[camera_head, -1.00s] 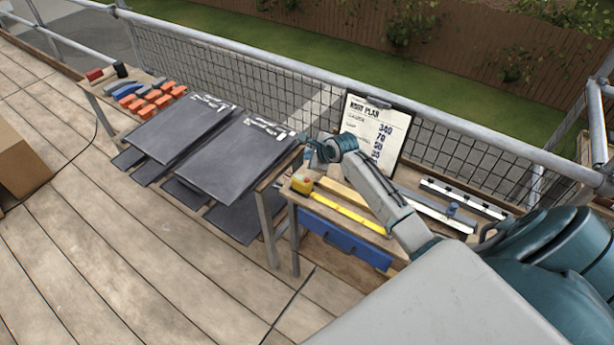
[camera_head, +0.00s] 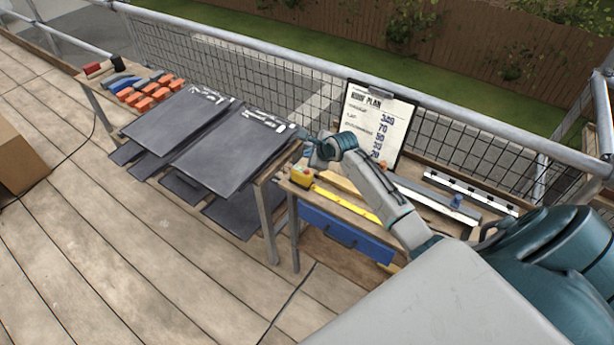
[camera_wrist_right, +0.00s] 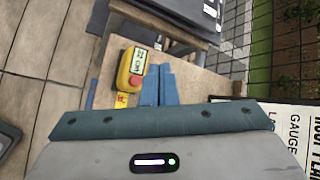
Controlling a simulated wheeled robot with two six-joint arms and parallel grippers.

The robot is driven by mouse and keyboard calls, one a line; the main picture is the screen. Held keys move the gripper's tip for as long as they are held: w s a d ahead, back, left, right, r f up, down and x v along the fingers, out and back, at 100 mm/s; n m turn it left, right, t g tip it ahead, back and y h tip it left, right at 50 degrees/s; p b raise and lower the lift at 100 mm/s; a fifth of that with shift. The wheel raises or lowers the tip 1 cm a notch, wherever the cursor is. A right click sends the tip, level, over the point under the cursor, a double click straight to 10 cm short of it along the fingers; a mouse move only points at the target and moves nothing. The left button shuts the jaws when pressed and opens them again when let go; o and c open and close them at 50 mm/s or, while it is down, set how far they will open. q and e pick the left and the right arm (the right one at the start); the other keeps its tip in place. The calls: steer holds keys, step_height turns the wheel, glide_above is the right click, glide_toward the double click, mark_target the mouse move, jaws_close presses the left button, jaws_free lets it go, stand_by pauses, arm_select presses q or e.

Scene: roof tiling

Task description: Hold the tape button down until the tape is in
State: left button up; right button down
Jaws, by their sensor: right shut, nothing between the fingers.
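The tape measure (camera_head: 302,178) is a yellow case on the near left part of the small workbench. Its yellow tape (camera_head: 345,204) lies pulled out along the bench towards the lower right, its far end close to my right arm. In the right wrist view the case (camera_wrist_right: 126,72) shows a red button (camera_wrist_right: 135,81) and a small pale display (camera_wrist_right: 140,62). My right gripper (camera_wrist_right: 159,82) is shut and empty, its blue fingers just beside the case; I cannot tell whether they touch the button. It also shows in the head view (camera_head: 313,152). My left gripper is out of view.
A clipboard reading "ROOF PLAN" (camera_head: 376,122) stands at the back of the bench. Metal rails (camera_head: 470,192) lie to the right. Dark slates (camera_head: 222,150) cover the table to the left, with orange-handled pieces (camera_head: 150,95) beyond. A mesh railing runs behind.

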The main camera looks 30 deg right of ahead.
mark_target(307, 172)
step_height(307, 172, down, 3)
steer(key=shift+r+b, duration=0.15)
steer(key=shift+b, duration=0.95)
steer(key=shift+f, duration=0.9)
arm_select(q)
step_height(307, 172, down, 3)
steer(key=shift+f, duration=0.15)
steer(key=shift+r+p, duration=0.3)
arm_select(e)
steer(key=shift+f, duration=0.35)
steer(key=shift+f, duration=0.6)
stand_by(0.4)
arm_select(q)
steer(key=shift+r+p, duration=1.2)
arm_select(e)
steer(key=shift+r, duration=0.95)
